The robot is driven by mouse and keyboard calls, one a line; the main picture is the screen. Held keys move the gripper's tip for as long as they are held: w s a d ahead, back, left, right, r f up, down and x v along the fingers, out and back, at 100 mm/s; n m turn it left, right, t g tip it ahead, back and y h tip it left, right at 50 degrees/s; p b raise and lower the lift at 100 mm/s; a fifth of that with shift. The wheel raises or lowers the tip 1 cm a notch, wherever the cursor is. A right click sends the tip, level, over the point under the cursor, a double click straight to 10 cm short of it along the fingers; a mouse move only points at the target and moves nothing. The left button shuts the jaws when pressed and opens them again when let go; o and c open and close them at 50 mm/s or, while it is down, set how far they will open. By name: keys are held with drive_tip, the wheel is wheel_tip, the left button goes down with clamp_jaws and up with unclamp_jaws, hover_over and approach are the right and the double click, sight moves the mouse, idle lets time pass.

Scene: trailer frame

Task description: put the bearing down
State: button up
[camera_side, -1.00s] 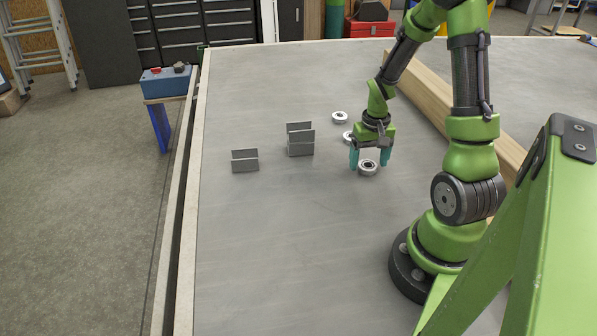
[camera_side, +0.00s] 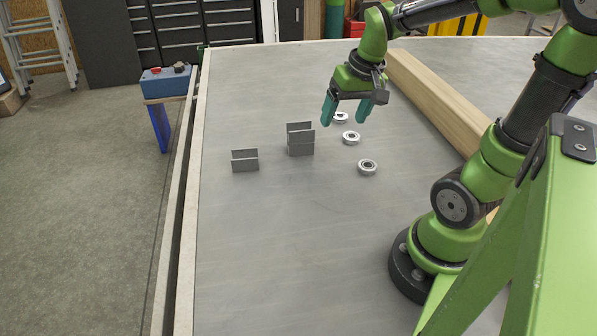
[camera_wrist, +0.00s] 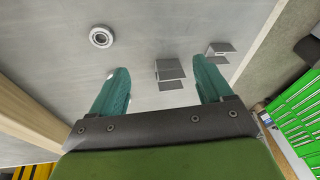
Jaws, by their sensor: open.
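Three silver ring bearings lie flat on the grey table: a front one (camera_side: 367,167), a middle one (camera_side: 351,138) and a back one (camera_side: 341,118), which is partly hidden behind my gripper's fingers. My gripper (camera_side: 346,120) is open and empty, raised above the table near the back bearing. In the wrist view one bearing (camera_wrist: 101,37) lies at upper left, apart from the teal fingers (camera_wrist: 160,63). Small pale bits beside the left finger there are mostly covered, perhaps other bearings.
A grey channel bracket (camera_side: 245,160) stands left, with a taller, seemingly stacked pair (camera_side: 300,138) nearer the bearings. A wooden beam (camera_side: 440,100) lies along the right. A blue box (camera_side: 166,82) stands beyond the table's left edge. The front table area is clear.

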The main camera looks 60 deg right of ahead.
drive_tip(key=s+a+r+n+t+y, duration=0.1)
drive_tip(key=a+r+t, duration=0.1)
drive_tip(key=a, duration=0.4)
drive_tip(key=s+a+r+n+t+y, duration=0.1)
drive_tip(key=s+a+r+n+t, duration=0.1)
drive_tip(key=a, duration=0.5)
drive_tip(key=shift+s+a+r, duration=0.3)
drive_tip(key=shift+r, duration=0.45)
